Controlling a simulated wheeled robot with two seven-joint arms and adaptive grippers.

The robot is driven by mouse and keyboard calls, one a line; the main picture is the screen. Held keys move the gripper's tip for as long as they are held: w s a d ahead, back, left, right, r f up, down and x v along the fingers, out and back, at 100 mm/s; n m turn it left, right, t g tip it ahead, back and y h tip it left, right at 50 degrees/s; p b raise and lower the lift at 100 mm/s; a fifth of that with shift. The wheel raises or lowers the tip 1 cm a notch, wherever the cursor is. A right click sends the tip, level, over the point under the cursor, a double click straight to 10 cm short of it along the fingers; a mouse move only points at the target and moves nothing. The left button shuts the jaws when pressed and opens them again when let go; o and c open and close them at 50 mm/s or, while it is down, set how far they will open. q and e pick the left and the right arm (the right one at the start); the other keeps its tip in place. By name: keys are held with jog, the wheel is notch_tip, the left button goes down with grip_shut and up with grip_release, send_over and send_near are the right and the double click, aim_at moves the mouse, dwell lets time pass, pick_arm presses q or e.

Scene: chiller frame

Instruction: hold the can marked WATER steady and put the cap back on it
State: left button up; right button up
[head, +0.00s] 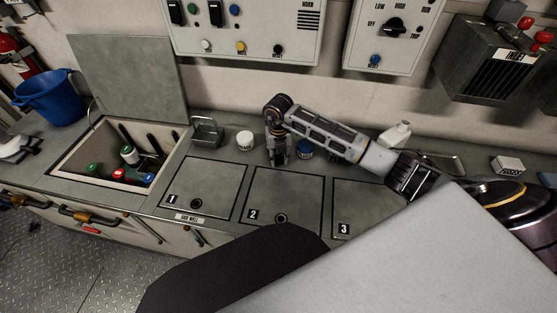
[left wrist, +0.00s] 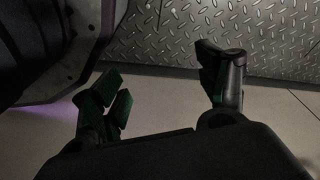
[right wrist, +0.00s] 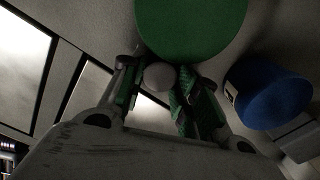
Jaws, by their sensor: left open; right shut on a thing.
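My right gripper (head: 279,152) points down at the back of the counter, between a white can (head: 245,140) and a blue can (head: 305,148). In the right wrist view, its fingers (right wrist: 158,88) are shut on a small pale round piece (right wrist: 160,76), which looks like the cap or its knob. A large green disc (right wrist: 192,22) lies just beyond the fingertips; I cannot tell if they touch. The blue can (right wrist: 266,92) stands to its right. The word WATER is not readable anywhere. My left gripper (left wrist: 165,88) is open and empty above the floor.
An open bin (head: 75,165) at left holds several bottles and cans, its lid raised. Flat hatches 1 (head: 202,188), 2 (head: 285,200) and 3 (head: 365,205) are clear. A metal holder (head: 207,131) and a white bottle (head: 395,135) stand near the wall.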

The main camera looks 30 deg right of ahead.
aim_at(278, 159)
pick_arm(q)
jog(key=shift+w+r, duration=0.1)
jog(key=shift+w, duration=0.05)
pick_arm(e)
jog(key=shift+r, duration=0.15)
jog(key=shift+r, duration=0.55)
pick_arm(q)
jog(key=f, duration=0.1)
jog(key=s+a+f, duration=0.1)
jog(key=s+f+p, duration=0.1)
jog(key=shift+a+f, duration=0.2)
jog(key=shift+a, duration=0.05)
pick_arm(e)
notch_tip(278, 159, up, 9)
jog(key=shift+f, duration=0.15)
pick_arm(q)
jog(key=shift+w, duration=0.15)
jog(key=shift+o, duration=0.5)
jog(key=shift+r, duration=0.1)
